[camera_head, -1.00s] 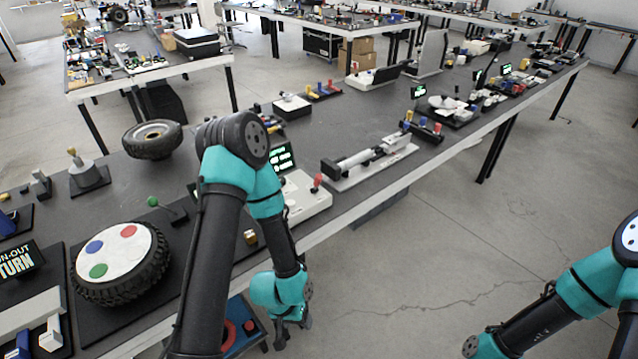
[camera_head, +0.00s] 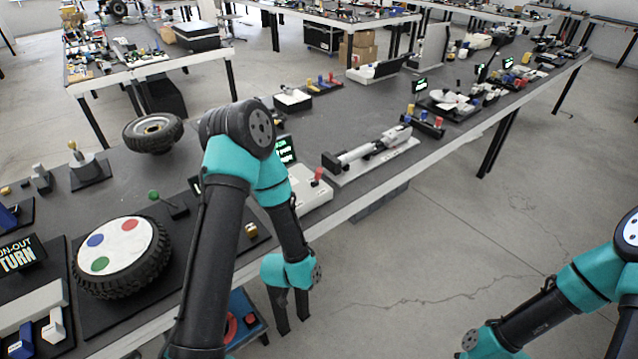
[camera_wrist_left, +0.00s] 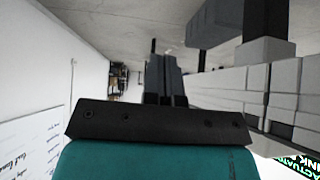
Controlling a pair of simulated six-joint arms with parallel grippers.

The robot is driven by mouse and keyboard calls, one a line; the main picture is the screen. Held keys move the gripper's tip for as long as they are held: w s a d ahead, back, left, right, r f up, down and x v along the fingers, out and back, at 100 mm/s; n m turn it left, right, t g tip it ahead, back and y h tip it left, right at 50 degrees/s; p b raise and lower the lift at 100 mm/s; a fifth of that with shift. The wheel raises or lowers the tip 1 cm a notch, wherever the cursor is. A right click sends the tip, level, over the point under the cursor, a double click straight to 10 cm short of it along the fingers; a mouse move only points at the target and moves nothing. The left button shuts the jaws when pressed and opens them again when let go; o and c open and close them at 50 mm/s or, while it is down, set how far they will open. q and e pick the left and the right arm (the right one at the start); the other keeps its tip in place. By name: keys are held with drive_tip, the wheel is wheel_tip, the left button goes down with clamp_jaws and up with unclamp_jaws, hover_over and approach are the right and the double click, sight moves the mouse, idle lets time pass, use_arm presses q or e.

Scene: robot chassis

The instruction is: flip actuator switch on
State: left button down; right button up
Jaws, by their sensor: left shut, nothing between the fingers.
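A white control box (camera_head: 312,198) with a red-tipped lever (camera_head: 318,175) sits at the front edge of the table, partly hidden behind my left arm. A dark display with green text (camera_head: 285,150) stands behind it. To its right lies a long white and grey linear actuator (camera_head: 372,150) on a pale base. My left gripper (camera_head: 293,322) hangs off the table's front edge, below and apart from the box, fingers pointing down. In the left wrist view its fingers (camera_wrist_left: 163,75) are shut and empty. A display with "ACTUAT" lettering (camera_wrist_left: 298,165) shows at the lower right there. My right gripper is out of frame.
A tire with coloured dots (camera_head: 122,250) and a green-knobbed lever (camera_head: 155,196) stand left of my arm. The floor in front of the table is open.

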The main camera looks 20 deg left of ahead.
use_arm(q)
drive_tip(key=w+r+m+t, duration=1)
drive_tip(key=w+r+m, duration=0.2)
drive_tip(key=w+r, duration=0.15)
drive_tip(key=shift+s+a+r+m+t+y, duration=0.1)
drive_tip(key=shift+s+a+m+t+y, duration=0.65)
drive_tip(key=shift+s+a+m, duration=0.35)
drive_tip(key=shift+s+a+r+m+t+y, duration=0.1)
drive_tip(key=shift+s+a+m+t+y, duration=0.65)
drive_tip(key=shift+a, duration=0.5)
drive_tip(key=shift+w, duration=0.1)
approach(318, 174)
drive_tip(key=w+d+f, duration=0.1)
drive_tip(key=w+d, duration=0.3)
drive_tip(key=w, duration=0.1)
drive_tip(key=w+a, duration=0.1)
drive_tip(key=w+a+r, duration=0.1)
drive_tip(key=shift+w+a, duration=0.35)
